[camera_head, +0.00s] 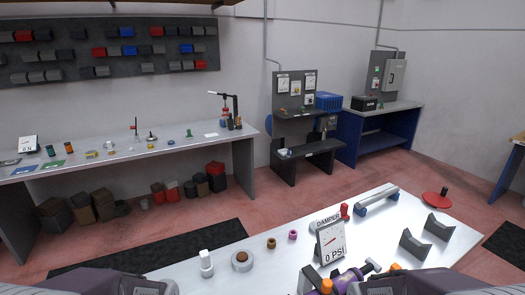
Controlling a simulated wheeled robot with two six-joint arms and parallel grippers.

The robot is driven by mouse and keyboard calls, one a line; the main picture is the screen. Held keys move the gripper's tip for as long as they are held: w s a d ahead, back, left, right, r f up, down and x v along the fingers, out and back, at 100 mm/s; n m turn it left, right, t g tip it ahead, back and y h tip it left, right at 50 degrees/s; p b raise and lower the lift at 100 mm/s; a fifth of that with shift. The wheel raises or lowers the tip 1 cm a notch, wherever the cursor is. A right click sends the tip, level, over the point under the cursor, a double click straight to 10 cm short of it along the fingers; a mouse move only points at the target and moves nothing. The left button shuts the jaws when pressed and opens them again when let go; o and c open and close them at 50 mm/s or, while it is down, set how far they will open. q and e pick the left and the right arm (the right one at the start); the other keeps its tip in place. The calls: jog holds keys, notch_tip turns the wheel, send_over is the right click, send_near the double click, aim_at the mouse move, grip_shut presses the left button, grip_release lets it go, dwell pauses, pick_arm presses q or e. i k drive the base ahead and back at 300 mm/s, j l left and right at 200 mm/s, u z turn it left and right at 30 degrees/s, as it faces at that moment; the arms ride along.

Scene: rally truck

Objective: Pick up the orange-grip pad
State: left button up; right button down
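I cannot pick out an orange-grip pad with certainty. Two orange parts show at the near edge of the white table: a small orange cap (395,267) right of the gauge stand, and an orange cylinder end (327,286) by a purple part below the gauge. What lies under each is cut off or hidden by the frame's bottom edge and my arm. Parts of my arms show in the bottom left and bottom right corners.
A damper gauge stand (331,240) reading 0 PSI stands mid-table (260,268). Nearby are a white post (206,264), a round ring (242,261), a silver bar (378,199), dark curved blocks (437,227) and a red disc (436,200). A long workbench (110,160) stands behind.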

aim_at(395, 267)
jog(key=z, duration=1.35)
